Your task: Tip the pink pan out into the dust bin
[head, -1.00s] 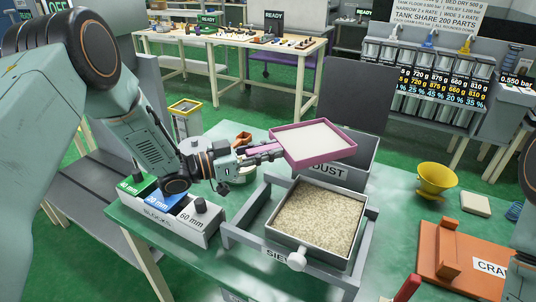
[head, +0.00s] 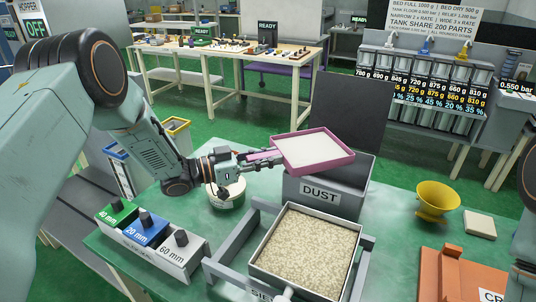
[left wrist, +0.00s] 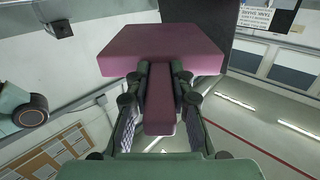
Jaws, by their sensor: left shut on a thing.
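The pink pan (head: 322,169) is held up in the head view, roughly level, with a pale, flat fill inside. My left gripper (head: 262,158) is shut on its handle from the left. In the left wrist view the pan's underside (left wrist: 160,45) and handle (left wrist: 160,100) show between the fingers (left wrist: 160,85). The grey dust bin (head: 350,203), labelled DUST, stands on the green table below the pan. The pan overlaps the bin's back left part in the picture and hides some of its opening. My right gripper is out of view.
A sieve box (head: 258,262) of beige grains stands in a grey frame in front of the bin. A yellow bowl (head: 437,201) and orange stand (head: 455,272) are to the right. A dark panel (head: 350,110) rises behind.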

